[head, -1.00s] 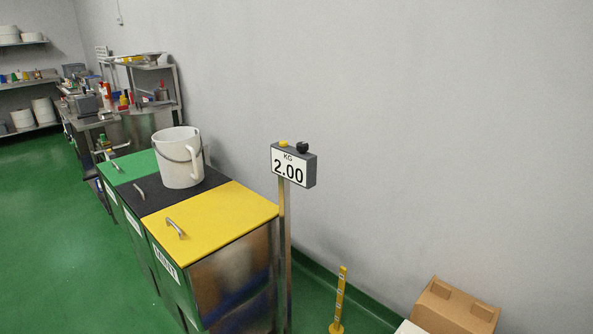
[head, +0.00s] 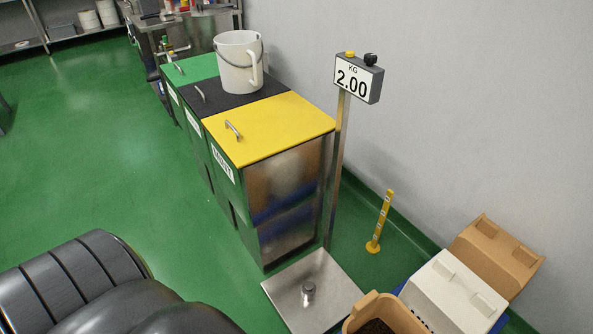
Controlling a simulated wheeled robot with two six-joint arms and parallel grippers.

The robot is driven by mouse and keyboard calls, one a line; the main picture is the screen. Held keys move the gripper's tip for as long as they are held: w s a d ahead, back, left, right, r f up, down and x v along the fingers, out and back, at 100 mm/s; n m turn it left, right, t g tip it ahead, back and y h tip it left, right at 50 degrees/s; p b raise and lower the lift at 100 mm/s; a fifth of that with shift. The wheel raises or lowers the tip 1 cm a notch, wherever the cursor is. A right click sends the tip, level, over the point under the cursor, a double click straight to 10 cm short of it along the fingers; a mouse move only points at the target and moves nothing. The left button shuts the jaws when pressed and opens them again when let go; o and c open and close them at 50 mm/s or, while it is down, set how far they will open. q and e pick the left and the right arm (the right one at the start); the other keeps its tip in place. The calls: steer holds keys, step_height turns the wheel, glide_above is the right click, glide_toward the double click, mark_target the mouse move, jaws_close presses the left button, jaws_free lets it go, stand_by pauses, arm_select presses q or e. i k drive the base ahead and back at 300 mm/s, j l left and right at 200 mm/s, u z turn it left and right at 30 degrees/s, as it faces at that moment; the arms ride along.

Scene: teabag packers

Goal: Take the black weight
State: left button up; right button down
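A small black knob-shaped object (head: 370,59) sits on top of the scale's display box (head: 358,79), beside a small yellow one (head: 350,54); I cannot tell whether it is a loose weight. The display reads 2.00 KG. Below its post, a square metal scale plate (head: 285,287) lies low near the floor. A small grey metallic weight (head: 308,292) stands upright near the middle of the plate. Neither of my grippers is in view.
Three bins with green, black and yellow (head: 268,128) lids stand left of the scale; a white bucket (head: 240,70) is on the black lid. A yellow post (head: 380,222), a white bin (head: 450,295), a brown bin (head: 497,253) and a tan container (head: 398,312) are right. Green floor is open left.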

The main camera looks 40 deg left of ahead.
mark_target(309, 288)
steer(key=u, duration=1.05)
